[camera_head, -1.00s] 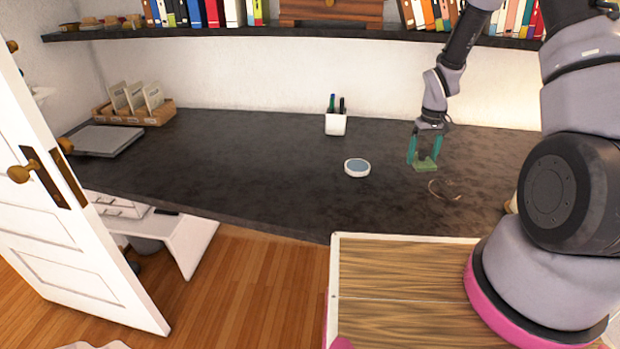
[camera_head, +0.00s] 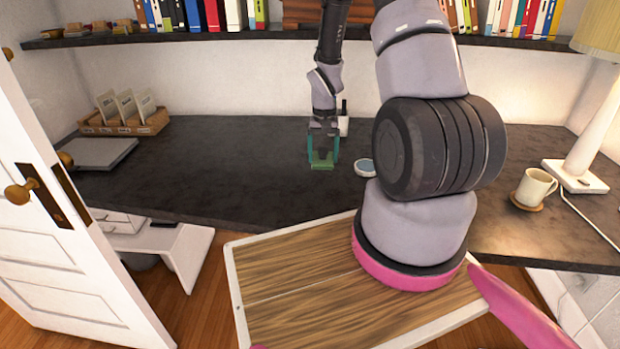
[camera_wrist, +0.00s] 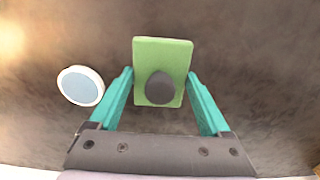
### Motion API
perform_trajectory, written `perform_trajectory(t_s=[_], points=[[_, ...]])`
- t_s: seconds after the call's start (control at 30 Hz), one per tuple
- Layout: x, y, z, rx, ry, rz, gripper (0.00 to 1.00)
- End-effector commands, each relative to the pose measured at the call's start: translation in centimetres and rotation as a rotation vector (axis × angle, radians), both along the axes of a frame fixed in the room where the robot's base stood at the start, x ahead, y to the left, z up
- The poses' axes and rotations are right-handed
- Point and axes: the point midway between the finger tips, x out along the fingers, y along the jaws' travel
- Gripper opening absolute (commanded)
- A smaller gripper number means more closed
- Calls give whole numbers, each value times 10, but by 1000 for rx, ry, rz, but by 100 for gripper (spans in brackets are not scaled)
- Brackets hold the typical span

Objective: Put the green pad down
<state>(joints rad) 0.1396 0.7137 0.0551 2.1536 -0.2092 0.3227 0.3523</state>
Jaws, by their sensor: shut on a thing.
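The green pad (camera_wrist: 162,55) is a flat green rectangle with a dark rounded knob on it. It sits between the teal fingers of my gripper (camera_wrist: 162,98) in the wrist view. In the head view my gripper (camera_head: 322,160) is over the dark desk, shut on the green pad (camera_head: 321,166) at its fingertips. The pad looks close to the desk top; I cannot tell whether it touches.
The dark desk (camera_head: 230,170) is clear left of my gripper. A round white-rimmed blue disc (camera_head: 365,167) lies to its right, also in the wrist view (camera_wrist: 81,86). A pen cup (camera_head: 343,125) stands behind. A mug (camera_head: 534,188) and lamp (camera_head: 590,130) are at right.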

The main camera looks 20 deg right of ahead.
Motion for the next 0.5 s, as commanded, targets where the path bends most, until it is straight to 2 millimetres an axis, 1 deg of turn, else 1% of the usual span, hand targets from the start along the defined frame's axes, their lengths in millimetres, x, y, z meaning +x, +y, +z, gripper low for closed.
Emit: perform_trajectory(t_s=[0.03,0.1,0.33,0.5], points=[[-1,0,-11,1,4,1,1],[0,0,-22,0,3,2,1],[0,0,-40,-1,0,3,1],[0,0,-66,0,3,3,1]])
